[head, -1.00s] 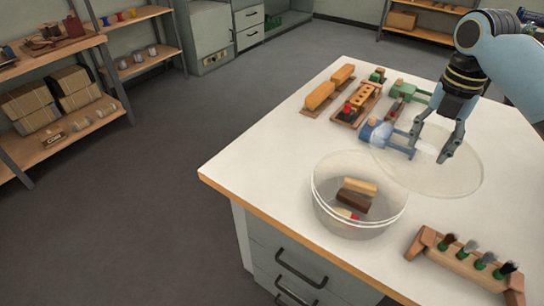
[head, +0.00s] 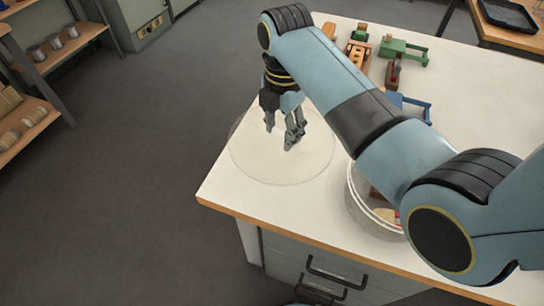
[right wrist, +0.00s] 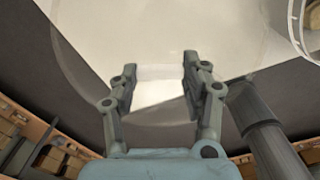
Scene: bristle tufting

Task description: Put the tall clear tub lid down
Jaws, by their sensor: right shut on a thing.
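The clear lid (head: 255,165) is a large round see-through disc at the table's left corner in the head view. Part of it reaches past the left table edge over the floor. My right gripper (head: 281,134) is above it, shut on its clear middle part, which is hard to see between the fingers. In the right wrist view the fingers (right wrist: 160,78) stand apart with the faint lid (right wrist: 90,50) spread around them. I cannot tell whether the lid touches the table. The clear tub (head: 360,207) stands to the right, partly hidden by my right arm. My left gripper is not in view.
The white table (head: 222,188) has a wooden edge and drawers below. A green clamp (head: 400,48), a blue clamp (head: 412,106) and wooden pieces lie at the back, partly behind my arm. Shelves (head: 60,55) stand at the far left.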

